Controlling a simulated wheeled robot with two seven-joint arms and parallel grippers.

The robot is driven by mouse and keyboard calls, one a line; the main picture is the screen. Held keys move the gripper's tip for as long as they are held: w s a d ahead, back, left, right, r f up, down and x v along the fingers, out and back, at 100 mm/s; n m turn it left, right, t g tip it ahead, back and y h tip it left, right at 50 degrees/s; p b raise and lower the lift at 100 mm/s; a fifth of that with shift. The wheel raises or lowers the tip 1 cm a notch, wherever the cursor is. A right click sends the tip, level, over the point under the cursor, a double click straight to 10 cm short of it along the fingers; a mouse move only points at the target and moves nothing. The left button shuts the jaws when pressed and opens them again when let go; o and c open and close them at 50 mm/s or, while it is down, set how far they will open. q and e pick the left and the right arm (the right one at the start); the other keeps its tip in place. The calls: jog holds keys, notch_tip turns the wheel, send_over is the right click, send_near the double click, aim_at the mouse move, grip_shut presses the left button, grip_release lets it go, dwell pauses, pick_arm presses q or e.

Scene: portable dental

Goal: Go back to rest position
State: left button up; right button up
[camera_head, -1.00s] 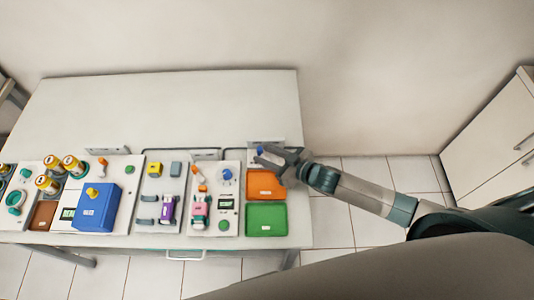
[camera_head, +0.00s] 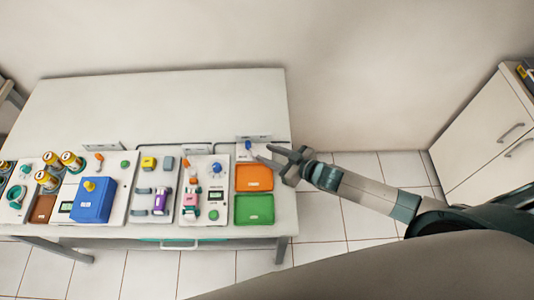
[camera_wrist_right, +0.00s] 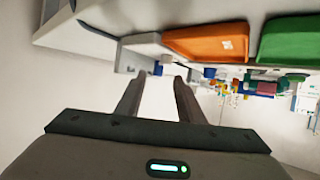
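My right gripper (camera_head: 265,152) is at the right end of the table, just beyond the orange tray and near a small blue item (camera_head: 248,146). In the right wrist view its two fingers (camera_wrist_right: 158,82) are apart with nothing between them. The orange tray (camera_head: 254,187) and green tray (camera_head: 240,221) lie below and left of it in the head view. The trays also show in the right wrist view, the orange one (camera_wrist_right: 200,42) nearer the fingers. My left gripper is in neither view.
The white table (camera_head: 160,100) holds panels with a blue box (camera_head: 84,205), yellow jars (camera_head: 70,158), a purple device (camera_head: 161,201) and a pink device (camera_head: 190,203). Its back half is bare. A white cabinet (camera_head: 485,130) stands at the right. Tiled floor (camera_head: 345,225) is free between them.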

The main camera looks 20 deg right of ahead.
jog(key=shift+s+d+r, duration=0.25)
jog(key=shift+s+d, duration=0.05)
jog(key=shift+s, duration=0.2)
jog(key=shift+w, duration=0.1)
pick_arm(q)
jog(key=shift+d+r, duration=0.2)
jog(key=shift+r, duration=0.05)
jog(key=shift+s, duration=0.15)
